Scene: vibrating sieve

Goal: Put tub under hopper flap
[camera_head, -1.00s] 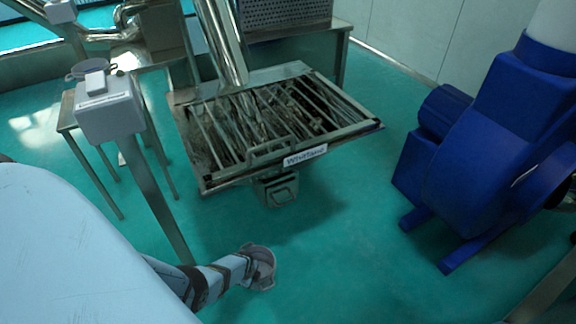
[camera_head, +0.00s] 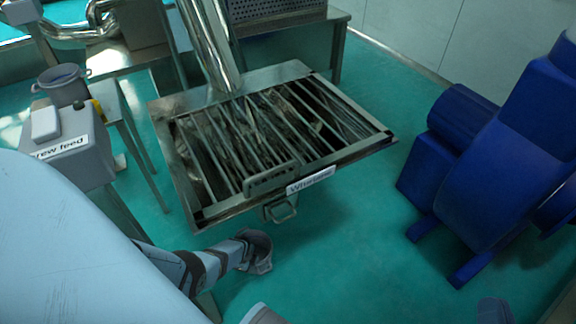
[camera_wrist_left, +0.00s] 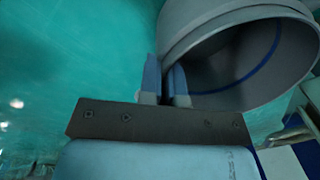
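The small grey tub (camera_head: 257,250) is tilted at the end of my left arm, above the floor in front of the sieve. In the left wrist view the tub (camera_wrist_left: 235,55) is large, its open mouth facing right, with a blue line inside. My left gripper (camera_wrist_left: 166,82) has its fingers close together on either side of the rim. Two grey pieces at the bottom edge of the head view appear to be the spread fingers of my right gripper (camera_head: 382,312), with nothing between them. I cannot clearly identify the hopper flap.
A barred sieve (camera_head: 365,150) with a metal outlet (camera_head: 280,208) under its front edge stands mid-view. A blue blower (camera_head: 495,165) is right. A grey screw feed box (camera_head: 75,155) and a grey pot (camera_head: 62,88) are left. Teal floor (camera_head: 350,255) is clear between sieve and blower.

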